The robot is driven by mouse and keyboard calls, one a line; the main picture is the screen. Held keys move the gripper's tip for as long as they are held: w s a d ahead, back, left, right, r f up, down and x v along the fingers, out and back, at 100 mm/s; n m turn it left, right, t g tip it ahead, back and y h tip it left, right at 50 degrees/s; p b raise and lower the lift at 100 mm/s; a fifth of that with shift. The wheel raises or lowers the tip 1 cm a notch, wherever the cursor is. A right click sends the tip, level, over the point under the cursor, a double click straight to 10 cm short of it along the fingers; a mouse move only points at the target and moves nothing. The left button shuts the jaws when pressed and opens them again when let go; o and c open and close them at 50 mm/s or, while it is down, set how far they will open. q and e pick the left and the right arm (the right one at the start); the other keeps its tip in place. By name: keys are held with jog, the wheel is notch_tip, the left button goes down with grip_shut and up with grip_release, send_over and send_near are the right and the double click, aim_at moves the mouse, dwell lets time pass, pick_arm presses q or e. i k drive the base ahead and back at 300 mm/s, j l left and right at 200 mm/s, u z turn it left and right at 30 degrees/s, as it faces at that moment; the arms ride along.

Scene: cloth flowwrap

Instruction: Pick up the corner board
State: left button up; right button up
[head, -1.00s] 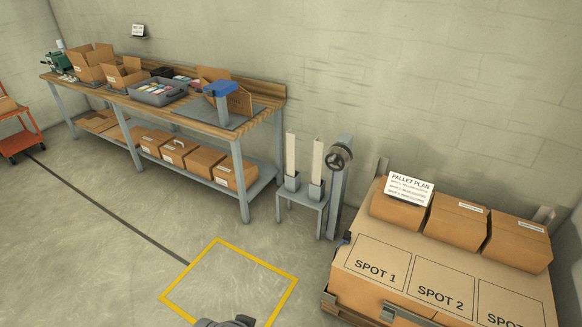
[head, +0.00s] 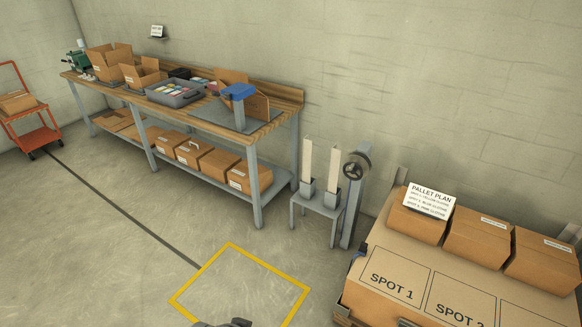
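Two pale upright strips, which look like corner boards, stand side by side on a small grey stand (head: 318,206). The left board (head: 307,158) and the right board (head: 332,164) each rise from a grey holder. Both are upright, and no gripper is near them. Neither of my grippers can be made out. Only a dark grey part, probably mine, shows at the bottom edge of the head view.
A strap reel on a post (head: 356,168) stands just right of the boards. A pallet with cartons (head: 478,235) and marked spots is at the right. A long workbench (head: 272,126) runs along the wall at left. Open floor with a yellow-outlined square (head: 240,285) lies in front.

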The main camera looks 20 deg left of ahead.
aim_at(307, 144)
jog(key=i+j+u, duration=0.25)
jog(key=u, duration=0.15)
jog(key=i+j+u, duration=0.25)
jog(key=u, duration=0.15)
jog(key=i+j+u, duration=0.1)
jog(key=i+u, duration=0.25)
jog(key=i+j+z, duration=0.1)
jog(key=i, duration=0.3)
jog(key=i+j, duration=0.25)
jog(key=i, duration=0.15)
jog(key=i+j+z, duration=0.15)
jog(key=i, duration=0.25)
jog(key=i+l+z, duration=0.1)
jog(key=z, duration=0.3)
jog(key=i+z, duration=0.5)
jog(key=z, duration=0.25)
jog(key=i+z, duration=0.2)
jog(key=z, duration=0.2)
jog(key=i+l+z, duration=0.15)
jog(key=i, duration=0.25)
jog(key=i+z, duration=0.2)
jog(key=i, duration=0.2)
